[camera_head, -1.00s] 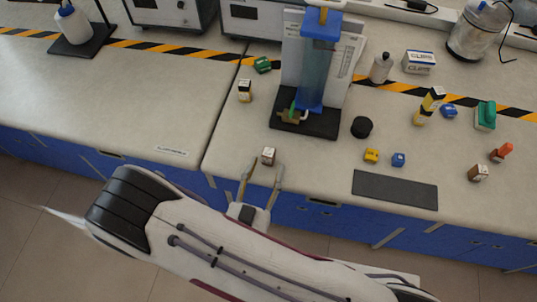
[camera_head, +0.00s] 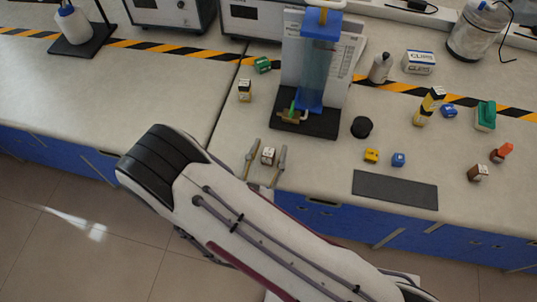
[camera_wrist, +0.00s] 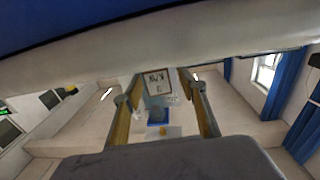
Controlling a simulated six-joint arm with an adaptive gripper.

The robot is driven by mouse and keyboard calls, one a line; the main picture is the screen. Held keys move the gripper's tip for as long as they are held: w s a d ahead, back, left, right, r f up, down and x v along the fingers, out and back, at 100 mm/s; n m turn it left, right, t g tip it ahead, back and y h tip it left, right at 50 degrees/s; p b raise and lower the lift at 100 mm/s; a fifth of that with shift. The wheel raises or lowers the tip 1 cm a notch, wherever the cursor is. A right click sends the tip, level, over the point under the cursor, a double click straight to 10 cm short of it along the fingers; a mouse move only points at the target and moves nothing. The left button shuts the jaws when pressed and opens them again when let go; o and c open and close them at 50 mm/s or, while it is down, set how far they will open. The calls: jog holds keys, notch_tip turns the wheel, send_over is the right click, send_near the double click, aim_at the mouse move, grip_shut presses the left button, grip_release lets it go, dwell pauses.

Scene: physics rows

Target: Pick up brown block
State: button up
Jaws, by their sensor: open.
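A small brown block (camera_head: 268,156) with a pale label stands near the front edge of the bench. In the wrist view the labelled block (camera_wrist: 157,80) shows between my fingers. My gripper (camera_head: 270,146) is open, with one finger on each side of the block. In the head view a gap shows between each finger and the block; I cannot tell any contact. A second small brown block with a pale face (camera_head: 478,172) stands at the right, apart from my gripper.
A dark stand with a blue column (camera_head: 318,60) is behind the block.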

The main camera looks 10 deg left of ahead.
aim_at(269, 152)
dwell(0.4)
grip_shut()
jog(key=shift+r, duration=0.15)
jog(key=shift+r, duration=4.85)
